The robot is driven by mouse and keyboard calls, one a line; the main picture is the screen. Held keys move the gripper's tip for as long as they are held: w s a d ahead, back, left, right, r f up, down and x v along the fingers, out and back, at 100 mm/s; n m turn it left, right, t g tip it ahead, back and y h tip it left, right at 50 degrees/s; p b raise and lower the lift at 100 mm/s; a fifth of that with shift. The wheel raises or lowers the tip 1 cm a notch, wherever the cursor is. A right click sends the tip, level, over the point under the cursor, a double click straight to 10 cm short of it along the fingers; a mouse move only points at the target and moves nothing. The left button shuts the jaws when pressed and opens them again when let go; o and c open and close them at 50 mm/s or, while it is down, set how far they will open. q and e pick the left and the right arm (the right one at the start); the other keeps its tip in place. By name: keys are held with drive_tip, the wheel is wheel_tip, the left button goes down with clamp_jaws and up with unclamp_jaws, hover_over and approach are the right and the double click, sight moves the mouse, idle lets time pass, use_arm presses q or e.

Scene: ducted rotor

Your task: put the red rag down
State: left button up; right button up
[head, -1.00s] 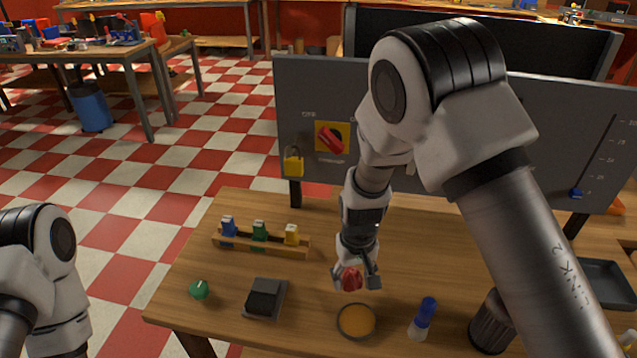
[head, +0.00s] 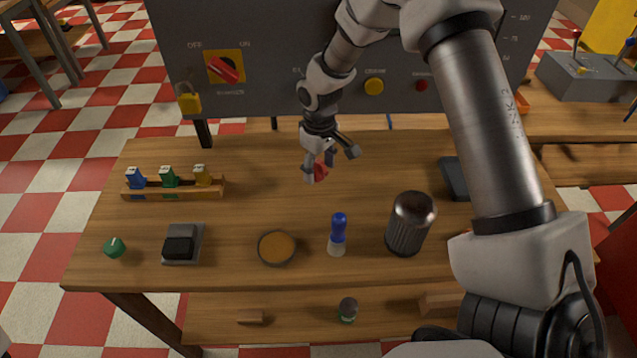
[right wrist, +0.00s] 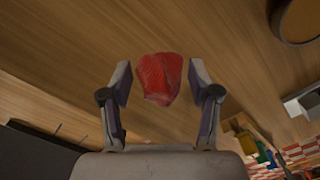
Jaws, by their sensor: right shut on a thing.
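The red rag (head: 320,173) is a small crumpled bundle at the fingertips of my right gripper (head: 331,163), over the middle of the wooden bench top (head: 260,215). In the right wrist view the rag (right wrist: 158,80) sits between the two fingers of the right gripper (right wrist: 158,92), which is shut on it. The gripper points down, low over the bench. I cannot tell whether the rag touches the wood. My left gripper is not in view.
An amber-filled round dish (head: 277,247), a blue-capped bottle (head: 338,233) and a dark ribbed cylinder (head: 410,224) stand in front. A rack (head: 175,186) with coloured pieces, a black block (head: 183,243) and a green knob (head: 114,247) are left. The grey panel (head: 280,75) rises behind. Bare wood surrounds the rag.

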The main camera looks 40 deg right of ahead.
sight(321, 161)
drive_tip(key=f, duration=0.5)
drive_tip(key=shift+s+d+f+p, duration=0.15)
drive_tip(key=shift+d+f+p, duration=0.1)
drive_tip(key=shift+d+p, duration=0.15)
drive_tip(key=shift+a+f, duration=0.1)
drive_tip(key=shift+a, duration=0.15)
drive_tip(key=shift+f, duration=0.15)
drive_tip(key=o, duration=1.2)
drive_tip(key=shift+d, duration=0.1)
drive_tip(key=shift+c, duration=0.2)
drive_tip(key=shift+r, duration=0.3)
wheel_tip(321, 161, up, 12)
drive_tip(key=shift+f+b, duration=0.1)
drive_tip(key=shift+b, duration=1.05)
